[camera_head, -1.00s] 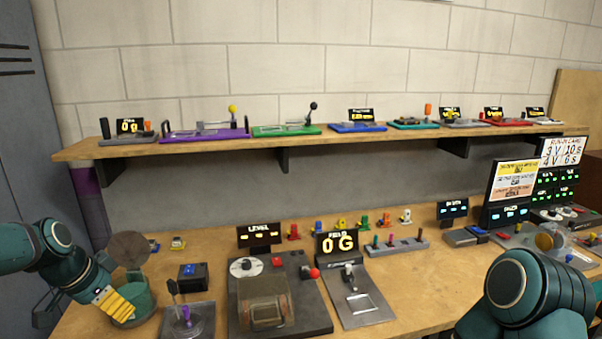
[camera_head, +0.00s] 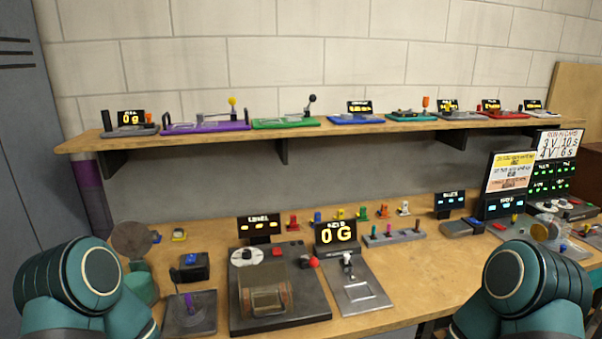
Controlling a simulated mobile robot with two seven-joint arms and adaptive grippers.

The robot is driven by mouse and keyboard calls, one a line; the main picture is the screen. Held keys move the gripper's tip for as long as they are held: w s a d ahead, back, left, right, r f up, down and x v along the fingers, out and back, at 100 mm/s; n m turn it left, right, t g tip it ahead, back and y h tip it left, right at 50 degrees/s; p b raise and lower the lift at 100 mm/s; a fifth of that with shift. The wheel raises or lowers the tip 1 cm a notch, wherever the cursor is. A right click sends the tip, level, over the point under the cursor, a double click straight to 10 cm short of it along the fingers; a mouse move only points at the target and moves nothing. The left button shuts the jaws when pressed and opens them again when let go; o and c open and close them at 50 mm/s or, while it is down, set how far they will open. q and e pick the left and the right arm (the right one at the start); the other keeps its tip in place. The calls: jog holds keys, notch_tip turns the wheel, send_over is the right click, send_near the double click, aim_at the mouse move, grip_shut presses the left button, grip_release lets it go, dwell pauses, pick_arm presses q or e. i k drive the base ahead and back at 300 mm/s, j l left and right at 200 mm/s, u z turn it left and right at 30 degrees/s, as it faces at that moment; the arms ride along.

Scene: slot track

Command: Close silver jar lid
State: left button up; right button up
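A green round jar (camera_head: 142,288) stands at the left of the workbench. Its dull grey-brown round lid (camera_head: 132,239) stands raised, tilted up behind the jar's opening. It is the only lidded jar I can make out clearly; it does not look plainly silver. My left arm covers part of the jar's lower left side. Neither gripper is in view; only arm links show at the lower left and lower right.
A purple-handled lever plate (camera_head: 190,312) and a black box with a blue button (camera_head: 190,266) sit right of the jar. A large dark console (camera_head: 300,318) stands mid-bench. A shelf (camera_head: 290,139) holds several devices above.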

aim_at(133, 240)
jog(key=u, duration=1.35)
